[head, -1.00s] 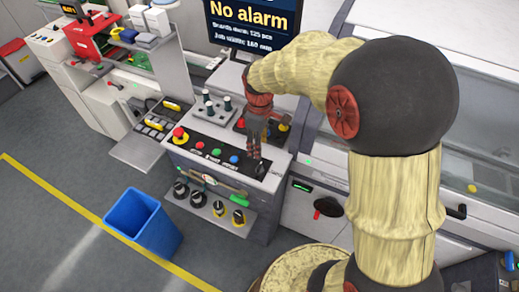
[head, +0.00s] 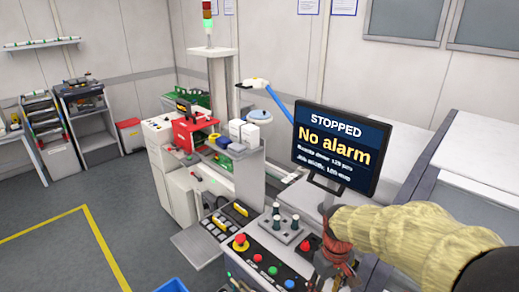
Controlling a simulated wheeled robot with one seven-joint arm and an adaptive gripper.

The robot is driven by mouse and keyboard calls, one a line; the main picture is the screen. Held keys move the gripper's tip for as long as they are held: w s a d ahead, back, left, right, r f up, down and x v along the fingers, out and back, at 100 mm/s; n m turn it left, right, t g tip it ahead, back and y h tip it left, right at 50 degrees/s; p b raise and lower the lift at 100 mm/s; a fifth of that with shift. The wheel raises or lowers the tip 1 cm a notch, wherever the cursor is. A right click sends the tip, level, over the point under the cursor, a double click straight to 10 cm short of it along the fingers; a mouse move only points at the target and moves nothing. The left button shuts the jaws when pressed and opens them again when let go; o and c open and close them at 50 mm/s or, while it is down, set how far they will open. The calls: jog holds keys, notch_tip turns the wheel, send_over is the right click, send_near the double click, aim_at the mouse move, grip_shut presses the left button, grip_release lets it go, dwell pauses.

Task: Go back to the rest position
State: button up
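My arm comes in from the lower right in a pale yellow sleeve with a dark joint. My gripper (head: 326,280), red and dark, hangs at its end over the right side of the control panel (head: 262,247). The lower frame edge crowds the fingertips, so I cannot tell whether they are open or shut. No held object shows. A red mushroom button (head: 240,243) and several coloured push buttons sit on the panel, left of my gripper.
A monitor (head: 335,150) reading "STOPPED, No alarm" stands right behind my gripper. White machine covers (head: 485,150) stand to the right. A blue bin (head: 172,286) shows at the bottom edge. The grey floor with yellow lines (head: 105,250) is open at left.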

jog(key=s+r+m+t+b, duration=0.4)
jog(key=s+r, duration=0.8)
jog(key=s, duration=0.3)
jog(key=shift+s+r+m+t+b, duration=0.25)
jog(key=shift+t+b, duration=0.2)
jog(key=shift+t, duration=0.55)
